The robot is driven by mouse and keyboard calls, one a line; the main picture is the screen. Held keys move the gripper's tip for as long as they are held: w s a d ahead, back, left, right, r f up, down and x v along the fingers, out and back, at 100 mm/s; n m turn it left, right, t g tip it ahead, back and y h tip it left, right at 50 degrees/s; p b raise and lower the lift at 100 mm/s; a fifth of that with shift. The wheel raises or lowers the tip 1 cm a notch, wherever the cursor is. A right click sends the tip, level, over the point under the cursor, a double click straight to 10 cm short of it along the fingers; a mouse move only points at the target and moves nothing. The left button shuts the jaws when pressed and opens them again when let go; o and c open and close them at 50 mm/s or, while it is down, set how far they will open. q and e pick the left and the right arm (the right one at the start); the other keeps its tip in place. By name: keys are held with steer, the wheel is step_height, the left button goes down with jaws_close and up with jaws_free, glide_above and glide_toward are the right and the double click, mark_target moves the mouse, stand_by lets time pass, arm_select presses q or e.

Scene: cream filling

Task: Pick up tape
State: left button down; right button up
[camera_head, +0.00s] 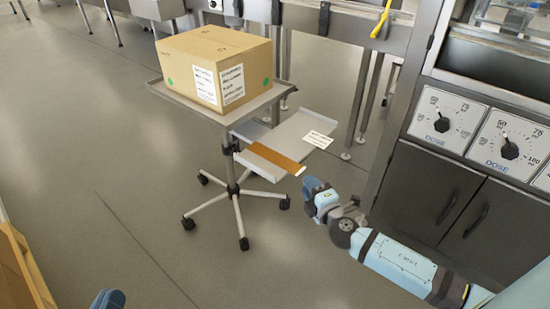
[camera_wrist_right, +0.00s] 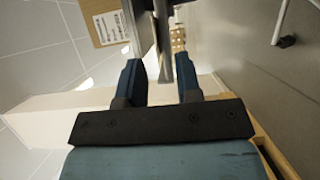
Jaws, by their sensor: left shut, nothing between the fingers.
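A flat brown strip (camera_head: 278,158), which may be the tape, lies on the lower shelf (camera_head: 262,166) of a wheeled cart; its right end looks pale. My right gripper (camera_head: 313,187) is just below and to the right of that end, apart from it as far as I can see. In the right wrist view its two fingers (camera_wrist_right: 159,80) stand apart, and a grey metal part of the cart (camera_wrist_right: 163,50) shows between and beyond them. The brown strip cannot be made out for certain there. My left gripper (camera_head: 108,299) is shut and empty, partly cut off at the bottom edge.
A cardboard box (camera_head: 215,68) with white labels stands on the cart's top tray (camera_head: 262,101). A white label (camera_head: 319,140) is on the side shelf. A steel machine with dials (camera_head: 470,135) and dark doors stands at right. The floor (camera_head: 110,180) left of the cart is clear.

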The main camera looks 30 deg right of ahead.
mark_target(285, 163)
steer(key=w, duration=0.5)
steer(key=shift+w+d+r+b, duration=0.1)
steer(key=shift+d+r+b, duration=0.1)
steer(key=shift+b, duration=0.15)
jaws_close()
